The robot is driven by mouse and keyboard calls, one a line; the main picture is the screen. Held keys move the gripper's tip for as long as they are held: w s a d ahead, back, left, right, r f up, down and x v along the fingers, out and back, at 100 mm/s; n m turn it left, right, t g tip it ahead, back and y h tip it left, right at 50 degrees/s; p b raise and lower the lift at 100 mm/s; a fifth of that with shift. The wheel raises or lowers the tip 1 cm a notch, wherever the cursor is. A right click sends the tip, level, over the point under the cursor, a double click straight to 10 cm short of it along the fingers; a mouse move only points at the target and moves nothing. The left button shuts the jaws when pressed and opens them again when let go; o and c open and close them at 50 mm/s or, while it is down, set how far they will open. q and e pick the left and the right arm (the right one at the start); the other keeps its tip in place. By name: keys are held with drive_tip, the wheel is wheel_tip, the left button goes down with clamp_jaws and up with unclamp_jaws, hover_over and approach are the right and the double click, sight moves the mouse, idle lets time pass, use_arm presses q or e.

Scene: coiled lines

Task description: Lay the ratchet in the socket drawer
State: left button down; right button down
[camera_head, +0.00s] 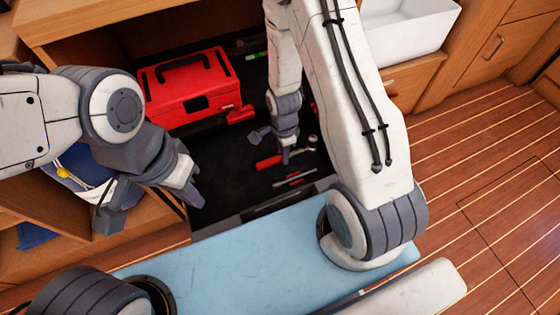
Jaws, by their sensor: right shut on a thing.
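The socket drawer (228,185) is pulled open, with a dark lining. My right gripper (284,158) reaches down into it and is shut on the ratchet. The ratchet has a red handle (267,162) to the left of the fingers and a metal head (312,142) to the right. It is low over the drawer floor; I cannot tell whether it touches. My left gripper (148,205) is open and empty at the drawer's left front corner, its fingers spread apart.
A red toolbox (188,88) stands at the back left of the drawer. A small tool with a red part (295,180) lies near the drawer's front. A white bin (405,25) stands at upper right. Dark lining between the toolbox and the drawer front is bare.

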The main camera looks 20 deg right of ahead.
drive_tip(key=shift+f+b, duration=1.05)
drive_tip(key=shift+f, duration=0.7)
drive_tip(key=shift+f, duration=0.15)
drive_tip(key=shift+f+b, duration=0.1)
drive_tip(key=shift+b, duration=0.2)
drive_tip(key=c, duration=0.6)
unclamp_jaws()
